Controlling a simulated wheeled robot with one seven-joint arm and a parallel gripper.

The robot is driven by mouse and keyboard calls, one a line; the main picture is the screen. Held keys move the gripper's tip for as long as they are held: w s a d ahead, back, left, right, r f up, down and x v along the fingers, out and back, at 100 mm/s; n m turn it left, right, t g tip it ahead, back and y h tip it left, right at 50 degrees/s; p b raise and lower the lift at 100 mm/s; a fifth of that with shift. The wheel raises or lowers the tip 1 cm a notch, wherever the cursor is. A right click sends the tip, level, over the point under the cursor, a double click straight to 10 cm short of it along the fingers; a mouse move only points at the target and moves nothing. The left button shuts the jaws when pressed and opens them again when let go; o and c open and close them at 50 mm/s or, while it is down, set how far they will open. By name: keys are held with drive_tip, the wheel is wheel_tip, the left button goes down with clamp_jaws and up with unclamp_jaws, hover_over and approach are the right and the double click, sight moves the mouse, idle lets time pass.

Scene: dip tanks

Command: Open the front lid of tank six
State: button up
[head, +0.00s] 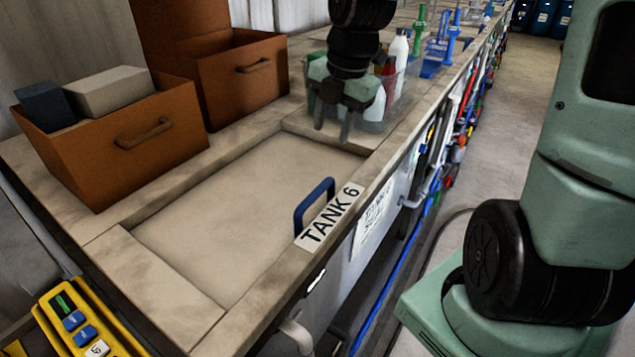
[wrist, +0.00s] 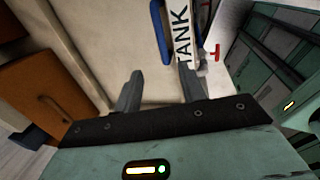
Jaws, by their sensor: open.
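Tank six's front lid (head: 225,215) is a flat beige panel lying level in its frame, and it looks closed. It also fills much of the wrist view (wrist: 95,40). A blue handle (head: 298,215) stands up at the lid's right edge, beside the white "TANK 6" label (head: 329,215). The handle (wrist: 161,32) and label (wrist: 183,40) show at the top of the wrist view. My gripper (head: 332,124) is open and empty, pointing down above the lid's far right corner, apart from the handle. Its two fingers (wrist: 160,80) show in the wrist view.
Two brown boxes with handles stand along the left; the nearer box (head: 170,155) holds a grey block and a pale block. A clear bin of bottles (head: 398,75) stands behind my gripper. A yellow control box (head: 85,325) is at lower left. Floor (head: 545,75) is open at right.

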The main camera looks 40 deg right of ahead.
sight(316, 191)
drive_tip(key=w+f, duration=0.1)
drive_tip(key=f, duration=0.4)
drive_tip(key=w+a+f+b, duration=0.1)
drive_tip(key=f, duration=0.5)
drive_tip(key=w+f+b, duration=0.1)
drive_tip(key=f, duration=0.4)
drive_tip(key=shift+a+f, duration=0.15)
drive_tip(key=shift+f, duration=0.2)
drive_tip(key=shift+c, duration=0.3)
clamp_jaws()
